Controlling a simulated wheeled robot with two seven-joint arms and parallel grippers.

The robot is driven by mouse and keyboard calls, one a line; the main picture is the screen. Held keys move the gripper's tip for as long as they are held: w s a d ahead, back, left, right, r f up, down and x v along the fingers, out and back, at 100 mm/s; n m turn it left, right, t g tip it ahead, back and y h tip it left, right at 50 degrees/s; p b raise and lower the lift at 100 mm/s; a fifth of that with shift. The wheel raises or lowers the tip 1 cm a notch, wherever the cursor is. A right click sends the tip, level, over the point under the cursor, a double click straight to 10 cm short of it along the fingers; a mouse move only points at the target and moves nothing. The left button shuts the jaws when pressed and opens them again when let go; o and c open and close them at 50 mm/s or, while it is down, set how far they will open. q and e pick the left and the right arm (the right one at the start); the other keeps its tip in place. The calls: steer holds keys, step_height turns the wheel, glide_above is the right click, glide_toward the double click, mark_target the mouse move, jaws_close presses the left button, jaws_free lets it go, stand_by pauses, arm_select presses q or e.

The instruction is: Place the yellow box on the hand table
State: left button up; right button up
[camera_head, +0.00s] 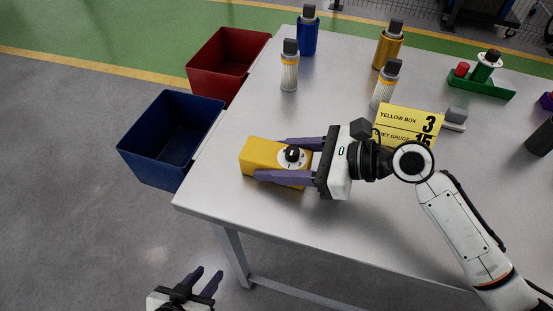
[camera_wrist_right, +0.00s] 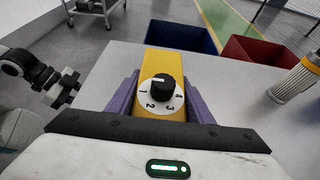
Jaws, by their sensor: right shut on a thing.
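The yellow box (camera_head: 258,153) has a white dial with a black knob on its top. It is at the near left part of the grey table (camera_head: 330,224), close to the left edge. My right gripper (camera_head: 283,161) is shut on it, with one purple finger along each long side. In the right wrist view the yellow box (camera_wrist_right: 165,62) sits between the fingers, dial facing up. I cannot tell whether the box touches the tabletop. My left gripper (camera_head: 206,284) is low at the bottom of the head view, fingers apart and empty, off the table.
A blue bin (camera_head: 172,138) and a red bin (camera_head: 229,62) stand beside the table's left edge. Several bottles stand at the back, including a blue one (camera_head: 308,32). A yellow sign (camera_head: 405,120) reading "YELLOW BOX 3" stands behind my right wrist. A green holder (camera_head: 482,84) is at the right.

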stand_by(0.3)
steer(key=o, duration=1.3)
steer(key=shift+f, duration=0.1)
steer(key=shift+d+r, duration=0.15)
steer(key=shift+r, duration=0.05)
steer(key=v, duration=1.1)
steer(key=shift+s+d+r, duration=0.15)
steer(key=shift+d+r, duration=0.05)
steer(key=shift+d, duration=0.15)
